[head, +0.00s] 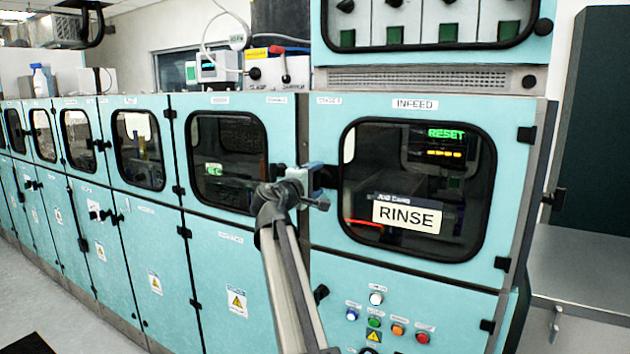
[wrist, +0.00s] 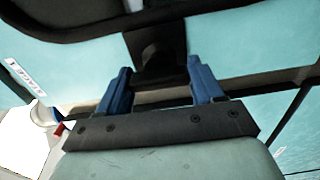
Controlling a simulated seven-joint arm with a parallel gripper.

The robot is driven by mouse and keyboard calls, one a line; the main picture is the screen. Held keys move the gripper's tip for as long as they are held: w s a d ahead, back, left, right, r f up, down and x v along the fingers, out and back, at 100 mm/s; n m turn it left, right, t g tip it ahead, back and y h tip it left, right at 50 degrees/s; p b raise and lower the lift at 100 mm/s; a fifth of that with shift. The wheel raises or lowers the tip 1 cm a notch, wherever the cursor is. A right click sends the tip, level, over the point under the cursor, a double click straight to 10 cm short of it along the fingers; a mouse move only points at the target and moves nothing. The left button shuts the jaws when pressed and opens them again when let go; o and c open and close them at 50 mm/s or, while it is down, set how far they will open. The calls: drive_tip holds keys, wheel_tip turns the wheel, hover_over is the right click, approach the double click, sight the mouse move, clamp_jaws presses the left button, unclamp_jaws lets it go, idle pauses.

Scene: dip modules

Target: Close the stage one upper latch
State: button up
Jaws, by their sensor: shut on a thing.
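My gripper (head: 318,180) is at the left edge of the upper infeed door (head: 335,255), beside the seam with the neighbouring upper door. In the wrist view its two blue fingers (wrist: 160,75) stand either side of a dark latch (wrist: 158,45), and they are shut on it. The latch sits next to the black window frame (wrist: 70,32). In the head view my gripper and wrist hide most of the latch, so its turn angle cannot be told.
A row of teal cabinets with windowed upper doors runs off to the left, with black latches and hinges standing out. A button panel (head: 388,325) is below the infeed door. A grey counter (head: 585,275) is at right. The floor (head: 75,310) at left is mostly clear.

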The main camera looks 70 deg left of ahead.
idle(0.5)
drive_tip(key=o, duration=1)
drive_tip(key=shift+c, duration=0.2)
drive_tip(key=v, duration=1.3)
drive_tip(key=shift+s+d, duration=0.25)
drive_tip(key=shift+d, duration=0.05)
